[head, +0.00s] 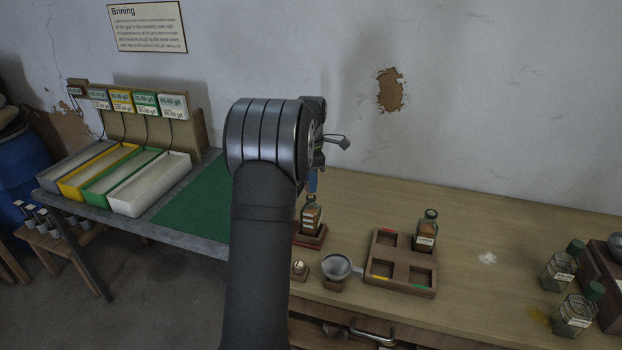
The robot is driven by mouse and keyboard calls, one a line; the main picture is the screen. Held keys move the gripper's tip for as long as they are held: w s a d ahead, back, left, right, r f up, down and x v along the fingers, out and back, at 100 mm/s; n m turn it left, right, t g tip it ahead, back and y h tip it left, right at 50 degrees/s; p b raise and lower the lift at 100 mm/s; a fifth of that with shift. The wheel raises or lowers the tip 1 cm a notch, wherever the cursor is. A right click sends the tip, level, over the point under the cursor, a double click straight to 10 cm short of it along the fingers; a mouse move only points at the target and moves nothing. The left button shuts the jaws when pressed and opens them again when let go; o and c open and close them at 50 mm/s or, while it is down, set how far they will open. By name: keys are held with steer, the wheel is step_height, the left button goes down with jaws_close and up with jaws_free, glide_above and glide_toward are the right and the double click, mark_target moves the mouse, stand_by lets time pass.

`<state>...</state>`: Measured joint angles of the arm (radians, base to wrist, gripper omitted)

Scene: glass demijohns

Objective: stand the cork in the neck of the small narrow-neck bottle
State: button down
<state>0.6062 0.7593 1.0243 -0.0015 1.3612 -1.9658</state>
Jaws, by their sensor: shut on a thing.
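A small bottle (311,219) with a pale label and brown contents stands upright on a reddish-brown stand (312,242), just right of my arm. My gripper (312,187) points down right above this bottle's neck, its blue fingers close to the mouth. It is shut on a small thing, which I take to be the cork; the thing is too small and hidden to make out. I cannot tell whether it touches the neck.
A wooden tray (402,284) with compartments holds another bottle (427,232). A funnel (337,267) and a small block (299,271) with a pale top stand in front. Green-topped bottles (575,315) stand far right. The tabletop behind the tray is clear.

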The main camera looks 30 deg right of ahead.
steer(key=shift+f, duration=0.85)
stand_by(0.6)
stand_by(0.6)
steer(key=c, duration=1)
jaws_free()
steer(key=shift+c, duration=0.2)
steer(key=shift+r, duration=3.05)
step_height(320, 180, up, 17)
steer(key=shift+r, duration=0.2)
step_height(320, 180, down, 18)
steer(key=shift+r, duration=0.2)
